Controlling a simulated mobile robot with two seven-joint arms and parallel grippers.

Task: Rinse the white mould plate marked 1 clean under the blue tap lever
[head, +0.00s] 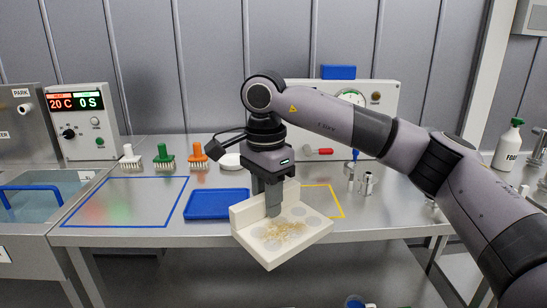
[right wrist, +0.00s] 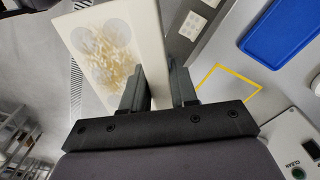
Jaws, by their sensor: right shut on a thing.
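A white mould plate (head: 318,228) with grey round cavities hangs in front of the steel table's front edge in the head view. Yellow-brown residue (head: 283,229) lies across its face. My right gripper (head: 273,204) is shut on the plate's raised back edge. In the right wrist view the plate (right wrist: 105,75) also shows its soiled face, with its edge between the fingers of the gripper (right wrist: 158,88). I cannot read a mark 1 on it. I cannot pick out a blue tap lever with certainty; a small blue part (head: 355,155) stands behind my right arm. My left gripper is not in view.
The steel table carries a blue tray (head: 205,213), a blue-outlined area (head: 125,178) that is empty, and a yellow-outlined area (head: 342,203). White, green (head: 164,156) and orange brushes (head: 197,155) stand at the back. A water basin (head: 38,205) is at left, a foam bottle (head: 508,146) at right.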

